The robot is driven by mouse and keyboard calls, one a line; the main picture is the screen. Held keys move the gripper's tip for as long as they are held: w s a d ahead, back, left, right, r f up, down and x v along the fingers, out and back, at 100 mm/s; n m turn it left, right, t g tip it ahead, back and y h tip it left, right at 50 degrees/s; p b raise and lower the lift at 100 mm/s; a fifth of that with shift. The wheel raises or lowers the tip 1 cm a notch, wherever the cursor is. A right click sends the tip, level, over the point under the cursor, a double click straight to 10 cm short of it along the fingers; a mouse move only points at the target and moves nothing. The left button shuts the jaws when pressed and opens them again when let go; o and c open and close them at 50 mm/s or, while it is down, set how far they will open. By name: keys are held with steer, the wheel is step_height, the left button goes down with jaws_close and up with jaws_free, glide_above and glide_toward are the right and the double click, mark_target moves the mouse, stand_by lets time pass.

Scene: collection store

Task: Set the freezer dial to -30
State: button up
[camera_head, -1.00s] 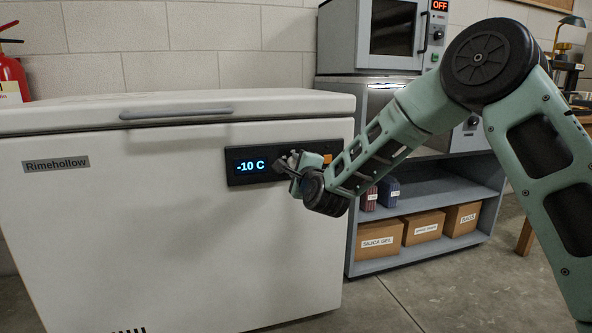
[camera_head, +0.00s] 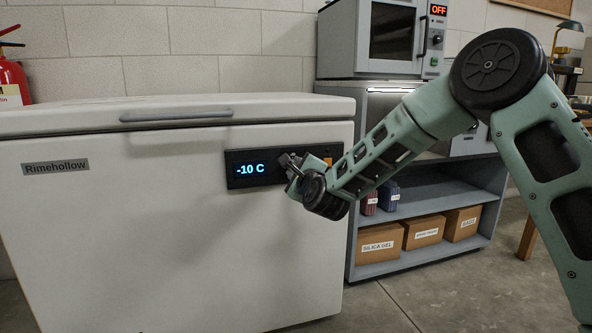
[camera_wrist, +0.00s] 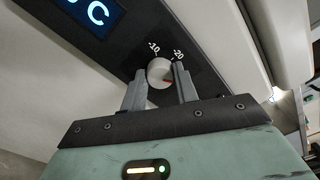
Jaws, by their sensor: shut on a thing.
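The white freezer (camera_head: 150,230) stands on the left, lid closed. Its dark control panel (camera_head: 234,182) has a display (camera_head: 250,169) reading -10 C. In the wrist view the dial (camera_wrist: 158,70) is a round whitish knob with a red mark on its right side, low. The labels -10 and -20 show above it; no -30 label is visible. My gripper (camera_wrist: 160,71) is shut on the dial, one finger on each side. In the head view my gripper (camera_head: 291,164) is at the panel and hides the dial.
An orange patch (camera_head: 328,161) is on the panel right of my gripper. A grey shelf unit (camera_head: 420,261) with labelled boxes stands right of the freezer, an oven (camera_head: 388,40) reading OFF on top. A red extinguisher (camera_head: 10,78) is at far left.

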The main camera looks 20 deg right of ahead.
steer(key=o, duration=1)
steer(key=shift+f, duration=0.1)
steer(key=shift+s, duration=0.1)
steer(key=s+p, duration=0.1)
steer(key=s, duration=0.4)
steer(key=s+p, duration=0.2)
steer(key=s, duration=0.4)
steer(key=s+p, duration=0.1)
steer(key=s, duration=0.5)
steer(key=shift+s+d, duration=0.15)
steer(key=shift+d, duration=0.2)
